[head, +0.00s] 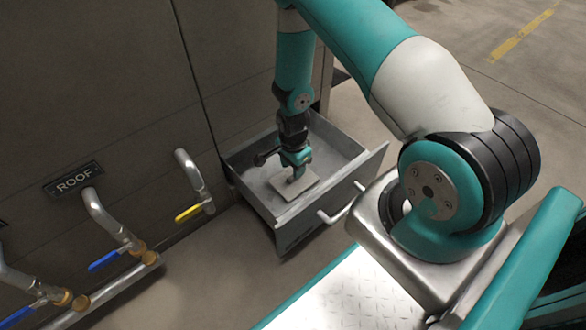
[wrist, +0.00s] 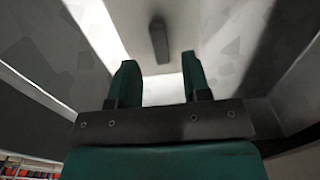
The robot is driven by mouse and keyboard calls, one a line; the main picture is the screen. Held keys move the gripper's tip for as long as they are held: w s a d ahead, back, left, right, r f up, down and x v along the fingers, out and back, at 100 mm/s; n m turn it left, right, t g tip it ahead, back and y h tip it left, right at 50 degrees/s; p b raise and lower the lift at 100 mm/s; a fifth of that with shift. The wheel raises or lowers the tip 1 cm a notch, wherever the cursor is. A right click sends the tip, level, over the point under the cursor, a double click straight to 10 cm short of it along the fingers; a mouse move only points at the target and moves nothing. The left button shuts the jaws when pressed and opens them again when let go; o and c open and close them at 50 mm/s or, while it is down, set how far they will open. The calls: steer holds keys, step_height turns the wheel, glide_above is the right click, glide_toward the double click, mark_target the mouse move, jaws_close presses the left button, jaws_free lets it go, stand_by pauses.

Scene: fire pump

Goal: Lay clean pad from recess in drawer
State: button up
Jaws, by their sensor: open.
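A pale square pad (head: 309,183) lies in the open grey drawer (head: 349,146), near its front left. It looks flat on the drawer floor in the head view. My gripper (head: 295,177) reaches down into the drawer just over the pad. In the wrist view, the two teal fingers of my gripper (wrist: 160,78) are apart with nothing between them. A dark grip (wrist: 158,41) on the pale pad (wrist: 176,62) shows beyond the fingertips, apart from them. Contact at the pad is hard to tell in the head view.
The drawer's walls stand close around my gripper, with a bar handle (head: 340,204) on the front. To the left, pipes with a yellow lever (head: 188,213) and a blue lever (head: 103,261) stick out below the ROOF sign (head: 74,180).

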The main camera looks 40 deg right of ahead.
steer(key=s+a+r+n+y+p, duration=0.1)
steer(key=a+r+n, duration=0.3)
steer(key=r, duration=0.6)
steer(key=a+r+n+y+p, duration=0.1)
steer(key=a+r+n, duration=0.3)
steer(key=r, duration=0.7)
steer(key=s+a+r+n+p, duration=0.1)
steer(key=a+r+n+p, duration=0.3)
steer(key=r, duration=0.6)
steer(key=s+a+r+n+y+b, duration=0.1)
steer(key=s+a+r+n, duration=0.3)
steer(key=s+r+n, duration=0.2)
steer(key=s+a+r+n+y+b, duration=0.1)
steer(key=s+a+r+n, duration=0.3)
steer(key=s, duration=0.7)
step_height(320, 180, up, 4)
steer(key=n, duration=0.2)
steer(key=shift+n, duration=0.4)
steer(key=shift+w+r, duration=0.1)
